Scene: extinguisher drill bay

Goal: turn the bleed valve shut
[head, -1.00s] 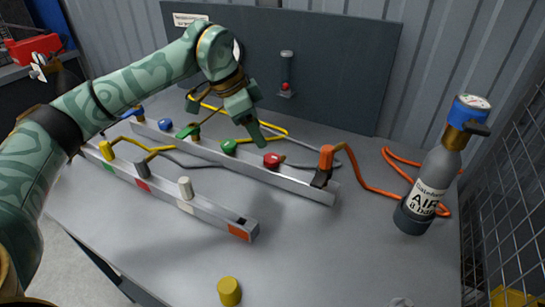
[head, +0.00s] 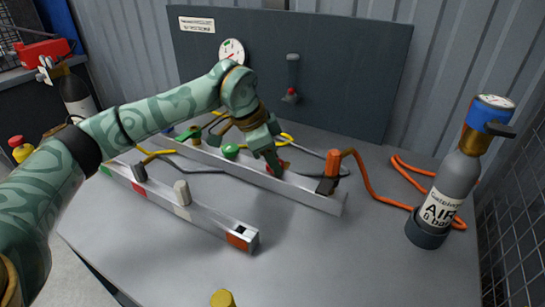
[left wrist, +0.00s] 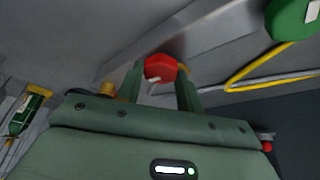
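The red valve knob (head: 283,167) sits on the rear metal rail (head: 315,197), partly hidden by my left gripper (head: 272,158) in the head view. I take this knob for the bleed valve; no label on it is readable. In the left wrist view the red knob (left wrist: 160,68) with a small pale pointer shows between the two fingertips of my left gripper (left wrist: 161,80). The fingers are on either side of it, very close; whether they press on it I cannot tell. My right gripper is not in view.
A green knob (head: 230,151) sits left on the same rail, an orange hose fitting (head: 332,163) right. The front rail (head: 212,222) carries grey and white posts. An air bottle (head: 446,195) stands right. A gauge (head: 231,50) is on the back panel. The front table is mostly clear.

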